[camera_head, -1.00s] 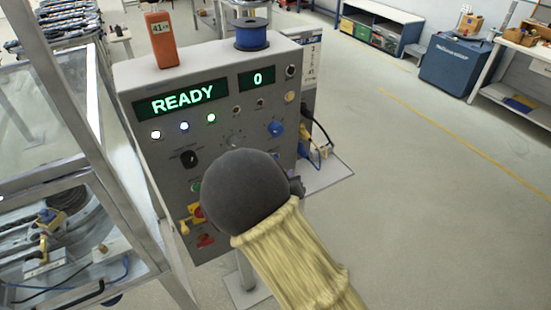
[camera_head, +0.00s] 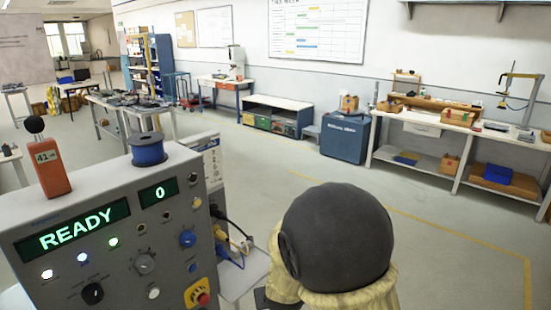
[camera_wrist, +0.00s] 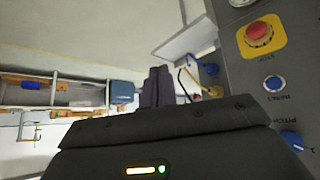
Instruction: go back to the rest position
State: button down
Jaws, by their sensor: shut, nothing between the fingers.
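My gripper (camera_wrist: 157,85) shows in the wrist view as dark fingers closed together with nothing between them. It is clear of the grey control panel (camera_wrist: 240,75), which stands to its right there. In the head view my dark round arm joint and pale sleeve hide most of the gripper. The control panel also shows in the head view (camera_head: 125,235), with a green READY display (camera_head: 75,228) and a display reading 0 (camera_head: 158,192). A red stop button on a yellow plate (camera_wrist: 258,33) is close by on the panel in the wrist view.
An orange handheld device (camera_head: 50,172) and a blue spool (camera_head: 148,150) sit on top of the panel. Cables (camera_head: 232,240) hang at its right side. A blue bin (camera_head: 345,135) and a workbench (camera_head: 450,135) stand farther back. The floor between is open.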

jog(key=s+d+r+m+g, duration=0.1)
jog(key=s+d+r+g, duration=0.1)
jog(key=s+d, duration=0.5)
jog(key=s+d+r+m+g+h, duration=0.1)
jog(key=s+d+r+g, duration=0.1)
jog(key=s+d, duration=0.6)
jog(key=shift+s+m+g, duration=0.2)
jog(key=shift+m+g, duration=0.1)
jog(key=shift+g, duration=0.2)
jog(key=shift+d, duration=0.1)
